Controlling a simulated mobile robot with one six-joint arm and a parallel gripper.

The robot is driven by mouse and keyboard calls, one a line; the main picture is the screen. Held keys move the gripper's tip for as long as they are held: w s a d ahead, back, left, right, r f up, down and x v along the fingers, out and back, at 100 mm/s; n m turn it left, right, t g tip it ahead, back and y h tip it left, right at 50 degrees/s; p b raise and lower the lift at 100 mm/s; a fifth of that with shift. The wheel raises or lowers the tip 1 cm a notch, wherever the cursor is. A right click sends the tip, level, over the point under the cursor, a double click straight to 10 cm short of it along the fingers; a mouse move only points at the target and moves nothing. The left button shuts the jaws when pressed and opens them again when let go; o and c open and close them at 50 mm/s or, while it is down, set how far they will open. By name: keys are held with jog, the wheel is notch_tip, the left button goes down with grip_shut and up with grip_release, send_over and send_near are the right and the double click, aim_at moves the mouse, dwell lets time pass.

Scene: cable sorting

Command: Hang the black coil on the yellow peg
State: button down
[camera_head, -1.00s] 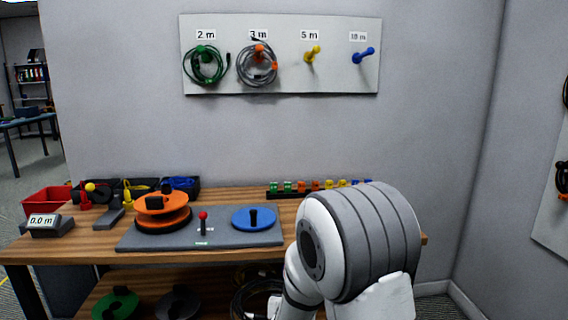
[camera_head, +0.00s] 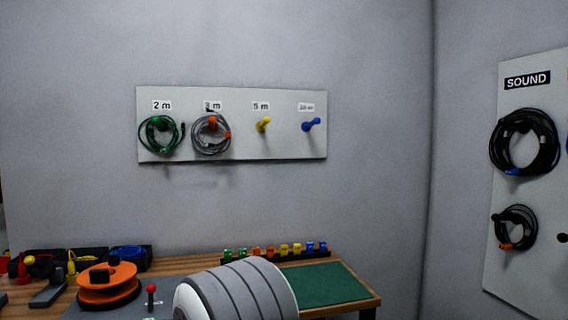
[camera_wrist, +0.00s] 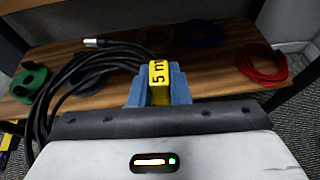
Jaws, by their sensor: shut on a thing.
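The yellow peg (camera_head: 263,124) sticks out of the white wall board below the "5 m" label and is empty. In the wrist view, my gripper (camera_wrist: 160,84) is shut on the black coil (camera_wrist: 68,72) at its yellow "5 m" tag (camera_wrist: 158,82). The coil's black loops hang to the left of the jaws, with a metal plug end showing; their lower part is cut off by the gripper body. My gripper and the coil are outside the head view, where only my arm shows at the bottom.
A green coil (camera_head: 160,134) hangs on the green peg and a grey coil (camera_head: 211,134) on the orange peg. The blue peg (camera_head: 311,125) is empty. The workbench (camera_head: 185,265) holds an orange reel (camera_head: 108,284) and a green mat (camera_head: 318,284). A red coil (camera_wrist: 262,64) lies on the shelf.

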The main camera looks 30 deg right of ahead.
notch_tip(320, 180, up, 6)
jog(key=p, duration=0.4)
jog(key=shift+r+p, duration=0.1)
jog(key=shift+p, duration=0.3)
jog(key=shift+d+m+b, duration=0.25)
jog(key=shift+m+b, duration=0.15)
jog(key=shift+b, duration=0.15)
jog(key=s+d+r+m+g+h, duration=0.3)
jog(key=s+d+r+m, duration=0.3)
jog(key=d+r+m, duration=0.4)
jog(key=s+d+r+m+g+h, duration=0.3)
jog(key=s+d+r+m+h, duration=0.3)
jog(key=r, duration=1.5)
jog(key=s+d+r+m+g+h, duration=0.3)
jog(key=s+d+r+m+h, duration=0.2)
jog(key=d+r+m, duration=0.9)
notch_tip(320, 180, up, 2)
jog(key=shift+s+d+r+g, duration=0.25)
jog(key=shift+s+d+g, duration=0.05)
jog(key=shift+s+d, duration=0.3)
